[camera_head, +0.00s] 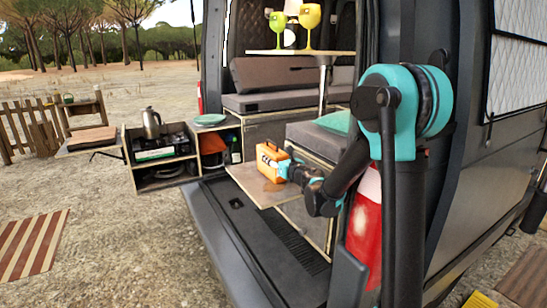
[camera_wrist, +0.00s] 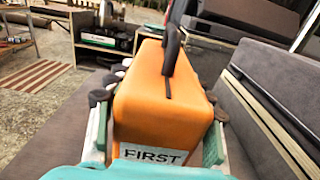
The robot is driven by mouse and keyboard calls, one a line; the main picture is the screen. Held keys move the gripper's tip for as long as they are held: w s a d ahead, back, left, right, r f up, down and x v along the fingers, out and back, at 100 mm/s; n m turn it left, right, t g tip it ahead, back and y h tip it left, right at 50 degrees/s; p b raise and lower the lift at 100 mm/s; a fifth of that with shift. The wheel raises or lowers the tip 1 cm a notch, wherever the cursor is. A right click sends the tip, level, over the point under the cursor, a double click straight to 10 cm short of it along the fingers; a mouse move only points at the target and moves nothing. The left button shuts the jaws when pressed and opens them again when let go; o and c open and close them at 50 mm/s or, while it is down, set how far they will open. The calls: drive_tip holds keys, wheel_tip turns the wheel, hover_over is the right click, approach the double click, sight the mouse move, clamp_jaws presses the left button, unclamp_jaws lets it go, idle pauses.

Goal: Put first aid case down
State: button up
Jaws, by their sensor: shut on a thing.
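The first aid case (camera_head: 268,160) is an orange box with a dark handle. In the head view it is at the van's open rear, over the pull-out wooden board (camera_head: 262,194). I cannot tell whether it touches the board. In the wrist view the case (camera_wrist: 150,105) fills the middle, handle up, with a white label reading "FIRST" near me. My gripper (camera_head: 284,169) has its fingers on both sides of the case. In the wrist view my gripper (camera_wrist: 158,118) is shut on it. The case's underside is hidden.
A side kitchen unit (camera_head: 160,160) with a kettle (camera_head: 151,123) stands left of the board. A cushioned bench (camera_head: 290,98) and a small table (camera_head: 300,53) with green goblets are behind. A red cylinder (camera_head: 364,215) stands near my arm at the right.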

drive_tip(key=o, duration=1.6)
drive_tip(key=shift+v, duration=3.75)
drive_tip(key=shift+r, duration=0.15)
